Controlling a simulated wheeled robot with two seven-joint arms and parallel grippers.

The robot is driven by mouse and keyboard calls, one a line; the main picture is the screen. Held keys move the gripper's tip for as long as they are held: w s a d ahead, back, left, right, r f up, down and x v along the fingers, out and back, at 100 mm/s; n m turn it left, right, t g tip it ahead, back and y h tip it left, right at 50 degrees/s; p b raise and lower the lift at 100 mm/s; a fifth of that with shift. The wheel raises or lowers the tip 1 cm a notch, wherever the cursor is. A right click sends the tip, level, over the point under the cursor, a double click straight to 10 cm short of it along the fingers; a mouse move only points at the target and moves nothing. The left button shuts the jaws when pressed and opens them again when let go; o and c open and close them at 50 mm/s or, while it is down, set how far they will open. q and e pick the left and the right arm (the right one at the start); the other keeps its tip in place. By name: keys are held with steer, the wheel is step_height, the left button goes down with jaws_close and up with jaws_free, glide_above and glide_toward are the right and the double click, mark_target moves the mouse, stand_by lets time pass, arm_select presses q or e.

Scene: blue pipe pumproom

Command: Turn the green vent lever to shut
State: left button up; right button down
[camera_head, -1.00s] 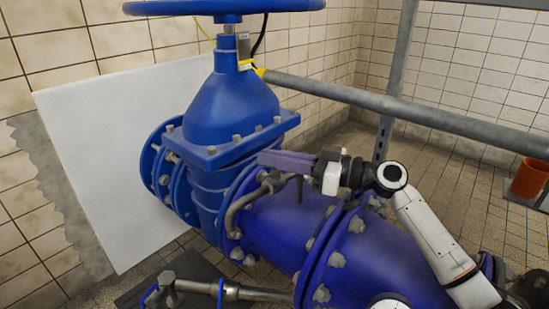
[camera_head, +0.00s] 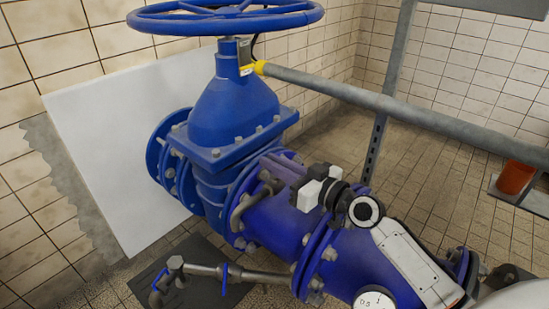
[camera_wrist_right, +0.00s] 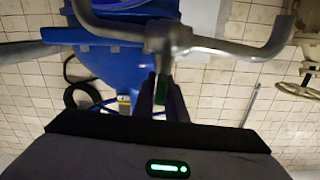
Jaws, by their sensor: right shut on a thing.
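The green vent lever (camera_wrist_right: 162,88) shows in the right wrist view as a small green piece just below the grey bent pipe's fitting (camera_wrist_right: 168,40). My right gripper (camera_wrist_right: 161,95) is shut on it, with a dark finger on each side. In the head view my right gripper (camera_head: 285,166) reaches in from the right, above the large blue pipe (camera_head: 285,220) and beside the small bent vent pipe (camera_head: 243,208). The lever is hidden there behind the fingers. My left gripper is not in view.
A blue gate valve (camera_head: 230,105) with a wide handwheel (camera_head: 225,22) stands behind. A grey rail (camera_head: 400,108) crosses on the right. A grey side pipe (camera_head: 250,275) lies low at front, and a round gauge (camera_head: 374,298) sits at the bottom.

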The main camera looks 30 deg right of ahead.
steer(key=c, duration=1.8)
jaws_free()
steer(key=shift+c, duration=0.2)
steer(key=shift+s, duration=0.1)
arm_select(q)
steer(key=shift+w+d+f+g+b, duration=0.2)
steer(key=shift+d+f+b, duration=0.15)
steer(key=shift+b, duration=0.2)
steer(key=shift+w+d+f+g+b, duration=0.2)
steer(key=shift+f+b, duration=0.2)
steer(key=shift+b, duration=0.15)
arm_select(e)
steer(key=v, duration=1)
steer(key=shift+s, duration=0.1)
